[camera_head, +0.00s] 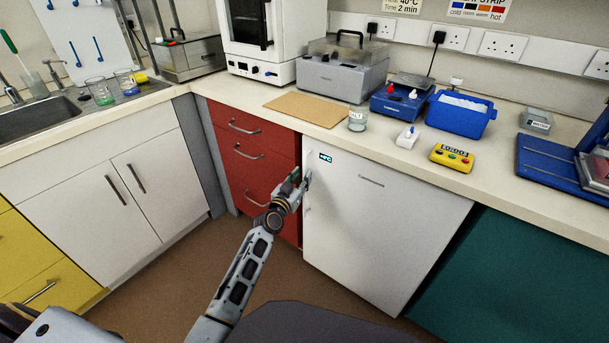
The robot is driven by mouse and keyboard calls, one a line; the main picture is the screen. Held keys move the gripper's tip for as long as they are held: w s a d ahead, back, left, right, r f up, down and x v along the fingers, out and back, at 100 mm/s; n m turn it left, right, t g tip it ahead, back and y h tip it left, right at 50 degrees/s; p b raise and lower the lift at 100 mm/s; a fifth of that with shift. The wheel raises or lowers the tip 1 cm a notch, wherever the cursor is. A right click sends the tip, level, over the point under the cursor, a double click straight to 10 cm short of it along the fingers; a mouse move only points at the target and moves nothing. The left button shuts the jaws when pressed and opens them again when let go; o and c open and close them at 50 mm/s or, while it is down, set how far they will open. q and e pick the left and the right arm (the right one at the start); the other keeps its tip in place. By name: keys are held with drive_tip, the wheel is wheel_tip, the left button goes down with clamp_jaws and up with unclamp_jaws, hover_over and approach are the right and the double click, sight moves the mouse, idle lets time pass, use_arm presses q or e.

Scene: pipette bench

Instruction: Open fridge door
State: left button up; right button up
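The white fridge (385,235) stands under the worktop, with a small lit display near its top left corner. Its door looks shut, flush with the units beside it. The door handle (308,182) is upright at the door's left edge and partly hidden by my gripper. My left gripper (301,183) is at this handle, in front of the seam between the fridge and the red drawers. Its fingers are small and overlap the handle, so I cannot tell whether they are closed on it. My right gripper is not in view.
Red drawers (268,168) adjoin the fridge on the left, a teal panel (500,275) on the right. The worktop above holds a glass jar (357,120), a yellow timer (452,157) and a blue bin (460,115). Brown floor (180,270) in front is free.

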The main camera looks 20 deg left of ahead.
use_arm(q)
drive_tip(key=shift+w+d, duration=0.2)
drive_tip(key=shift+w, duration=1.2)
drive_tip(key=shift+c, duration=0.5)
clamp_jaws()
